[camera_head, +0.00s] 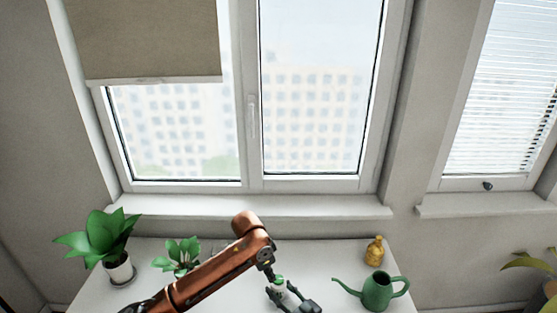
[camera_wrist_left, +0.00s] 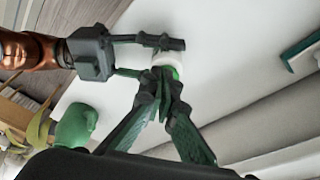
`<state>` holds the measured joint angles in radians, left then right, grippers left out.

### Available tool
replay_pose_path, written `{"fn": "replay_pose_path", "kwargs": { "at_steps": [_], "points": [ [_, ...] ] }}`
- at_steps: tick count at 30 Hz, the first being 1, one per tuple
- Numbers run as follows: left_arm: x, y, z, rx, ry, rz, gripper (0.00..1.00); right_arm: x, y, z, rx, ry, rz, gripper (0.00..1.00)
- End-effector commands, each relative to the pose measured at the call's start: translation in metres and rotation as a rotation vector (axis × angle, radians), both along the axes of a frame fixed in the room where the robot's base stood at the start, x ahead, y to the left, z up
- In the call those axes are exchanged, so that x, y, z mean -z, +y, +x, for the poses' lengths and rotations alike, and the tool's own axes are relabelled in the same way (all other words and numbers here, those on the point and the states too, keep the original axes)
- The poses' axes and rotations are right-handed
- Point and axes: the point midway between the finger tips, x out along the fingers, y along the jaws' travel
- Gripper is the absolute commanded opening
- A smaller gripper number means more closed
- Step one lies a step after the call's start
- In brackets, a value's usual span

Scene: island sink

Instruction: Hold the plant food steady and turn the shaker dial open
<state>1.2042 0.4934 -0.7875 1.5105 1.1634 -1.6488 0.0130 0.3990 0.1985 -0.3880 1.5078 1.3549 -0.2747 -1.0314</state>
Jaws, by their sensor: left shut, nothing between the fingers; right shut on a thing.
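The plant food shaker (camera_head: 279,286) is a small white container with green on it, low in the middle of the head view. It also shows in the left wrist view (camera_wrist_left: 166,60). My right gripper (camera_head: 284,291) reaches in from the side and is shut on it, one finger along each side. In the left wrist view the right gripper's fingers (camera_wrist_left: 160,57) close around it. My left gripper (camera_head: 271,276) comes from above, shut and empty, its tips (camera_wrist_left: 162,84) close against the shaker's green end. The dial is too small and covered to read its setting.
A green watering can (camera_head: 378,291) and a yellow bottle (camera_head: 374,250) stand right of the grippers on the white table (camera_head: 222,297). Potted plants (camera_head: 117,268) (camera_head: 180,254) stand on the left. The window sill (camera_head: 250,206) runs behind.

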Motion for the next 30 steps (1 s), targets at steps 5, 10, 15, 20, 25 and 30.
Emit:
{"fn": "replay_pose_path", "kwargs": {
  "at_steps": [5,10,15,20,25,30],
  "points": [
    [-0.0138,0.0004,-0.0004,0.0,0.002,0.001,0.0,0.0004,-0.0011,0.0004,0.002,0.001,-0.001,0.12],
    [-0.0142,0.0005,-0.0004,0.0,0.002,0.001,0.0,0.0004,-0.0013,0.0005,0.002,0.0,0.0,0.12],
    [-0.0141,0.0006,-0.0005,0.0,0.002,0.001,0.0,0.0004,-0.0014,0.0006,0.002,0.0,0.0,0.42],
    [-0.014,0.0006,-0.0004,0.0,0.002,0.001,0.0,0.0003,-0.0013,0.0006,0.002,0.0,0.0,0.53],
    [-0.014,0.0006,-0.0004,0.0,0.002,0.001,0.0,0.0002,-0.0012,0.0006,0.002,0.0,0.0,0.6],
    [-0.014,0.0006,-0.0004,0.0,0.002,0.001,0.0,0.0001,-0.0012,0.0004,0.002,0.0,0.0,0.6]
  ]
}}
